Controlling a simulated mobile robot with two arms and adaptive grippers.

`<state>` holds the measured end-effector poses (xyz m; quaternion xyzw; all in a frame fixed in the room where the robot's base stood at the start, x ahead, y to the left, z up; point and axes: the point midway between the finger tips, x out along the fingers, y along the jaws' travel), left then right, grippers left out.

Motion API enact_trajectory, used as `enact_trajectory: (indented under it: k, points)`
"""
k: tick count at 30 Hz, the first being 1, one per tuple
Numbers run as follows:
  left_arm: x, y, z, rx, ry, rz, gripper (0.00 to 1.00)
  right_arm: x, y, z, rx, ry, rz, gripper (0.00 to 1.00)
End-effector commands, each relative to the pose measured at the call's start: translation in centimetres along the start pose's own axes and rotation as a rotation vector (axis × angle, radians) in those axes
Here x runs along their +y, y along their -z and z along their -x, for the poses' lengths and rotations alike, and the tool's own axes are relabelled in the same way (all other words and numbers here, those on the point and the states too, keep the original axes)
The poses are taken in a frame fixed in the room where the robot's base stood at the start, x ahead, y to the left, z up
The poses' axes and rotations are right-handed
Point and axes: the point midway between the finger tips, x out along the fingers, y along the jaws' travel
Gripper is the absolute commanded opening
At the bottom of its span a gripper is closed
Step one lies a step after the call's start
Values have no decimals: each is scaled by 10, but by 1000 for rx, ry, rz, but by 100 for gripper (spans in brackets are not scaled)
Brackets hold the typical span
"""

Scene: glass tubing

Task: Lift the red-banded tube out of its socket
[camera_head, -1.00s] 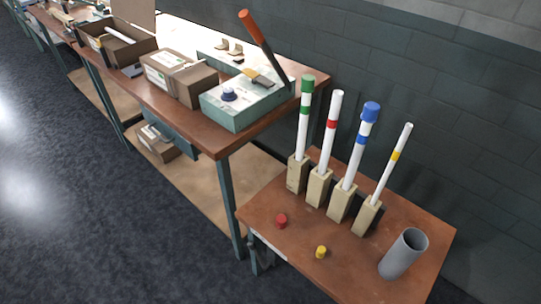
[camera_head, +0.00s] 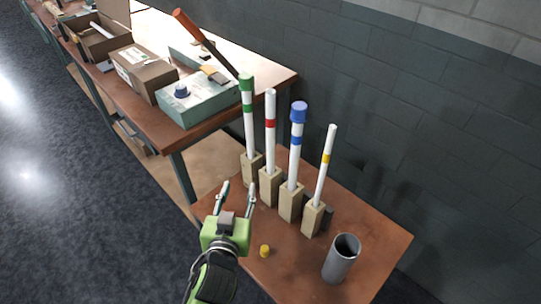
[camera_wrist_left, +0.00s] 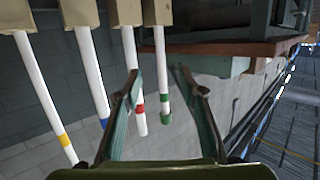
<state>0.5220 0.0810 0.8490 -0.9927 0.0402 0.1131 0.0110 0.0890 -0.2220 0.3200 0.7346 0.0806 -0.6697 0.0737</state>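The red-banded tube (camera_head: 270,135) stands upright in its wooden socket block (camera_head: 269,187), second from the left in the row. It is white, with a red band and no cap. My left gripper (camera_head: 238,188) is open and empty, in front of and left of the block, apart from the tube. In the left wrist view the scene looks inverted, and the red-banded tube (camera_wrist_left: 129,62) shows beside and partly behind one finger of the open gripper (camera_wrist_left: 157,75). My right gripper is not in view.
The green-banded tube (camera_head: 248,125) with a green cap stands left of it. The blue-capped tube (camera_head: 295,155) and yellow-banded tube (camera_head: 324,175) stand right. A yellow cap (camera_head: 265,251) and grey cylinder (camera_head: 341,262) sit on the small table (camera_head: 385,240). A workbench (camera_head: 150,115) adjoins it.

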Motion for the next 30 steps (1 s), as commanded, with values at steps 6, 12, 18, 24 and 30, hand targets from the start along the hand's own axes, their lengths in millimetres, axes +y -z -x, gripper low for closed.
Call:
enact_trajectory:
  k: [6, 12, 18, 24, 30]
  points:
    - [47, 59, -3, 202, -99, 0, 37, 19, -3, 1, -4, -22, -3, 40]
    - [57, 73, -20, 234, -117, -3, 37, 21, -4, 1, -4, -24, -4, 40]
    - [60, 81, -57, 232, -116, -3, 37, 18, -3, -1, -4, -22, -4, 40]
    - [63, 85, -81, 229, -116, -2, 37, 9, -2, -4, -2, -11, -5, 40]
    - [64, 88, -92, 228, -115, -3, 37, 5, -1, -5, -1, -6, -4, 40]
